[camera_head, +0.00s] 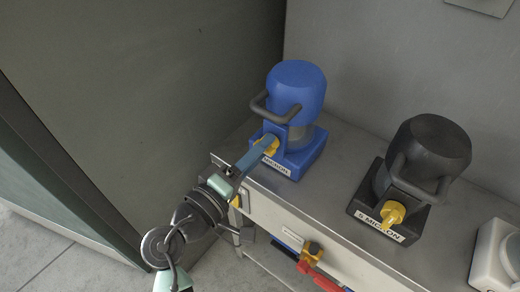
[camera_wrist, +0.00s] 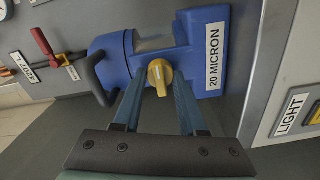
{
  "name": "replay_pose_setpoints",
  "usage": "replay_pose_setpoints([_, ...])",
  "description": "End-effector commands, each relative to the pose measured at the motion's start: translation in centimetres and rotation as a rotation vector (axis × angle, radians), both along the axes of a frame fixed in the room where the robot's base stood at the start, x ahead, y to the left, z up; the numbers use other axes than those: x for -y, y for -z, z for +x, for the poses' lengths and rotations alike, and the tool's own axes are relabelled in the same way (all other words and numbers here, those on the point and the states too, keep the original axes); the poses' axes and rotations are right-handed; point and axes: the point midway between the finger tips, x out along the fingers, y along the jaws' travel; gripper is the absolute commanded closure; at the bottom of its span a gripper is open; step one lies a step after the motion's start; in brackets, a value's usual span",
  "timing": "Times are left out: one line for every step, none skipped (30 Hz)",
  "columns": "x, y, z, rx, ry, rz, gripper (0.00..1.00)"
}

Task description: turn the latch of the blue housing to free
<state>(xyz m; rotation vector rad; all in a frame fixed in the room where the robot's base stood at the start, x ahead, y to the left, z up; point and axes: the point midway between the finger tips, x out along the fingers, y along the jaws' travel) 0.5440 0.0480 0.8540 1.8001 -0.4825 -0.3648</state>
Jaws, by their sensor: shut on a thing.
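The blue housing (camera_head: 297,90) stands on the counter at the back, with a grey bail handle and a label ending in "MICRON". In the wrist view the housing (camera_wrist: 118,60) fills the top middle, turned sideways, and its label reads "20 MICRON". Its yellow latch (camera_head: 272,148) is on the front of the base; it also shows in the wrist view (camera_wrist: 159,76). My gripper (camera_head: 264,146) reaches it from the front left. In the wrist view my gripper's (camera_wrist: 158,84) two blue fingers lie either side of the latch and are shut on it.
A black housing (camera_head: 430,145) with its own yellow latch (camera_head: 393,213) stands to the right. A white housing (camera_head: 497,255) is cut off at the right edge. A red lever (camera_head: 318,276) sits on the counter's front panel. A grey wall is close on the left.

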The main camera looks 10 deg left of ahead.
Motion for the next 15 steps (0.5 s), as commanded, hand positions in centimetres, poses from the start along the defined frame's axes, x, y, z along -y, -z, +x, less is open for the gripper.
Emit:
replay_pose_setpoints([-0.04,0.08,-0.02,-0.001,-0.001,0.003,1.0])
replay_pose_setpoints([-0.04,0.08,-0.02,-0.001,-0.001,0.003,1.0])
replay_pose_setpoints([-0.04,0.08,-0.02,-0.001,-0.001,0.003,1.0])
replay_pose_setpoints([-0.04,0.08,-0.02,-0.001,-0.001,0.003,1.0])
replay_pose_setpoints([-0.04,0.08,-0.02,-0.001,-0.001,0.003,0.54])
replay_pose_setpoints([-0.04,0.08,-0.02,-0.001,-0.001,0.003,0.46])
replay_pose_setpoints([-0.04,0.06,-0.02,-0.001,-0.001,0.003,0.41])
replay_pose_setpoints([-0.04,0.06,-0.02,-0.001,-0.001,0.002,0.36])
replay_pose_setpoints([-0.04,0.05,-0.02,-0.001,-0.001,0.002,0.29])
replay_pose_setpoints([-0.04,0.05,-0.01,0.0,0.0,0.001,0.29])
replay_pose_setpoints([-0.04,0.05,-0.01,0.0,0.0,0.001,0.29])
replay_pose_setpoints([-0.04,0.05,-0.01,0.0,0.0,0.001,0.29])
replay_pose_setpoints([-0.03,0.05,-0.01,-0.001,0.0,0.0,0.29])
replay_pose_setpoints([-0.03,0.04,-0.01,-0.001,0.0,0.0,0.29])
replay_pose_setpoints([-0.03,0.04,-0.01,-0.001,0.0,0.0,0.29])
